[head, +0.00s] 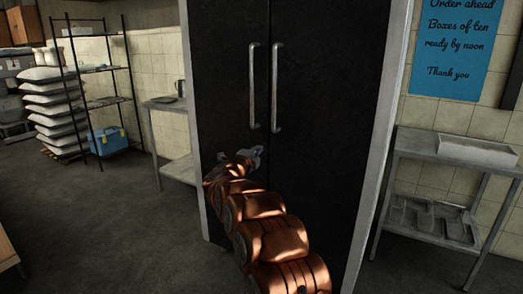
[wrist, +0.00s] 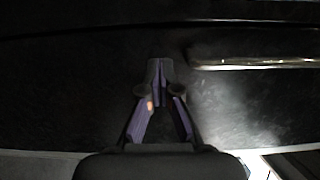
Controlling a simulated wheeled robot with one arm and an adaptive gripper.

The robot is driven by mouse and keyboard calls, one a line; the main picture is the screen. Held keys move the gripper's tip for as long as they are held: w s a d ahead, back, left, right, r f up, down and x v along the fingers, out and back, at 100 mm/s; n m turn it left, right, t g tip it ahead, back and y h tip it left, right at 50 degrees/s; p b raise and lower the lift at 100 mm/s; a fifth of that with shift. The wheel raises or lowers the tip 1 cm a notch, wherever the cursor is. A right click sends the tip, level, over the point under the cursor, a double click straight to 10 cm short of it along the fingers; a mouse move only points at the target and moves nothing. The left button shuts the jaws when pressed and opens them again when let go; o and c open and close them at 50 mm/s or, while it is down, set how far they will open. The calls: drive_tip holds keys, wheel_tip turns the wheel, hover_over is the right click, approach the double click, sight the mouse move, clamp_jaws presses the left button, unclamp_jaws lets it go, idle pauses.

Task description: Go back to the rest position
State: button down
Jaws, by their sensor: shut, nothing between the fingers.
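My gripper (head: 250,157) is at the end of my copper-coloured arm in the head view, in front of the lower left door of a tall black cabinet (head: 330,130). In the wrist view my gripper (wrist: 159,68) has its fingertips together with nothing between them. The dark door surface (wrist: 80,90) fills most of that view. A metal bar handle (wrist: 255,62) lies to the right of the fingertips there. In the head view the left handle (head: 253,88) and right handle (head: 277,88) are above my gripper, apart from it. Both doors look closed.
A metal side table (head: 400,150) with a white tray (head: 478,151) stands right of the cabinet. A small steel table (head: 170,105) stands left. Further left are a wire shelf (head: 90,68), a blue box (head: 108,141) and stacked white sacks (head: 50,125).

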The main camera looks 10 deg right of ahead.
drive_tip(key=s+a+r+n+t+y, duration=0.1)
drive_tip(key=s+a+r+n+y, duration=0.15)
drive_tip(key=a+n+y, duration=0.35)
drive_tip(key=s+a+r+n+y, duration=0.1)
drive_tip(key=s+a+n+y, duration=0.3)
drive_tip(key=a, duration=0.3)
drive_tip(key=s+a+f+n+g+y, duration=0.2)
drive_tip(key=s+n, duration=0.2)
drive_tip(key=s, duration=0.3)
drive_tip(key=s+a+f+n+g+y, duration=0.2)
drive_tip(key=s+a+n+g+y, duration=0.15)
drive_tip(key=s, duration=0.35)
drive_tip(key=s+d+f+n+g+h, duration=0.25)
drive_tip(key=s+d+f+g, duration=0.2)
drive_tip(key=s, duration=1.25)
drive_tip(key=s+d+f+n+g+h, duration=0.1)
drive_tip(key=s+d+f+n+g, duration=0.4)
drive_tip(key=s, duration=1.2)
drive_tip(key=s+d+f+g+h, duration=0.1)
drive_tip(key=s+d+f+g, duration=0.35)
drive_tip(key=s, duration=1.25)
wheel_tip(320, 180, up, 21)
drive_tip(key=d+t+p, duration=0.1)
drive_tip(key=t+p, duration=0.1)
drive_tip(key=p, duration=1.5)
drive_tip(key=shift+w+d, duration=0.15)
drive_tip(key=shift+w, duration=0.3)
drive_tip(key=shift+f, duration=0.1)
